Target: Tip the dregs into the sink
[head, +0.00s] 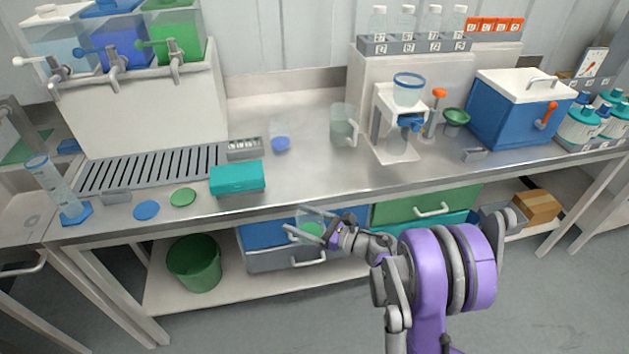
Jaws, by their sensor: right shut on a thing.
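My right gripper (308,232) is shut on a small clear vessel (318,215) with green liquid in its lower part. It holds the vessel in front of the bench's front edge, before the blue and green drawers; the fingers hide part of it. My left gripper is not in view.
On the bench stand a clear jug (343,125), a small cup with blue liquid (281,143), a teal box (237,179) and a measuring cylinder (54,184) near the left end. Blue and green discs lie by the drain grate (150,167). A green bin (195,265) stands below.

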